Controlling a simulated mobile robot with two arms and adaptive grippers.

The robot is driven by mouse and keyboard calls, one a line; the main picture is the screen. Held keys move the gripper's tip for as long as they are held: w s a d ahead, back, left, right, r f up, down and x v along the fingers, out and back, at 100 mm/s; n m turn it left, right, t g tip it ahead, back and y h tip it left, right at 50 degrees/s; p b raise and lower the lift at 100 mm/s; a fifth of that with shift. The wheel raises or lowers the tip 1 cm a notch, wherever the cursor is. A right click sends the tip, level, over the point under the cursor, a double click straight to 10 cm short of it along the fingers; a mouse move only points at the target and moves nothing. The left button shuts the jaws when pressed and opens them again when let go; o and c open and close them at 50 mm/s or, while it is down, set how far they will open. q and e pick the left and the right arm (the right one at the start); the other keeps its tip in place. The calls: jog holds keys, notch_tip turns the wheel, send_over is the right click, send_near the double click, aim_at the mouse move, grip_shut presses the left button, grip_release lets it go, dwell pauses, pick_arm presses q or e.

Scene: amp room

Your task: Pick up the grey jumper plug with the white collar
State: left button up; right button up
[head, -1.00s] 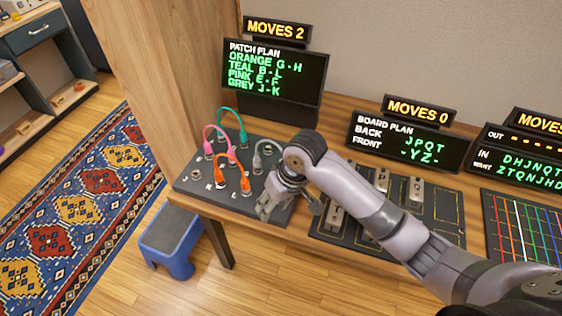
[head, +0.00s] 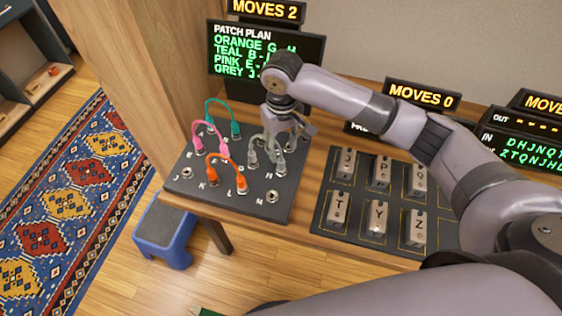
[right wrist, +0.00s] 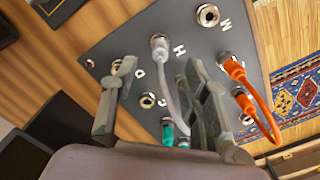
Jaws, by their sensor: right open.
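The grey jumper cable (head: 265,142) arches over the right part of the dark patch board (head: 262,212), with a plug at each end in the board. In the right wrist view the grey plug (right wrist: 158,44) beside the letter H has a pale collar, and its grey cable (right wrist: 173,85) runs down between my fingers. The other grey end is partly hidden by a finger. My right gripper (head: 284,142) is open above the grey cable; its spread fingers also show in the right wrist view (right wrist: 155,100). My left gripper is not in view.
An orange cable (head: 224,158), a pink cable (head: 207,124) and a teal cable (head: 222,101) stand close left of the grey one. A board with lettered blocks (head: 380,172) lies to the right. The patch plan screen (head: 226,72) stands behind. Jack M (head: 272,197) is empty.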

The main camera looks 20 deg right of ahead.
aim_at(281, 159)
notch_tip(281, 159, down, 3)
jog(key=shift+f, duration=0.15)
notch_tip(281, 159, down, 4)
jog(key=shift+w+r+p, duration=0.1)
jog(key=shift+r+p, duration=0.1)
jog(key=shift+p, duration=0.4)
jog(key=shift+f, duration=0.6)
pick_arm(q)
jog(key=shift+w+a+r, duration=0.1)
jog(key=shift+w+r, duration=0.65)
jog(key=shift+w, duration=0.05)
pick_arm(e)
jog(key=shift+c, duration=0.6)
grip_shut()
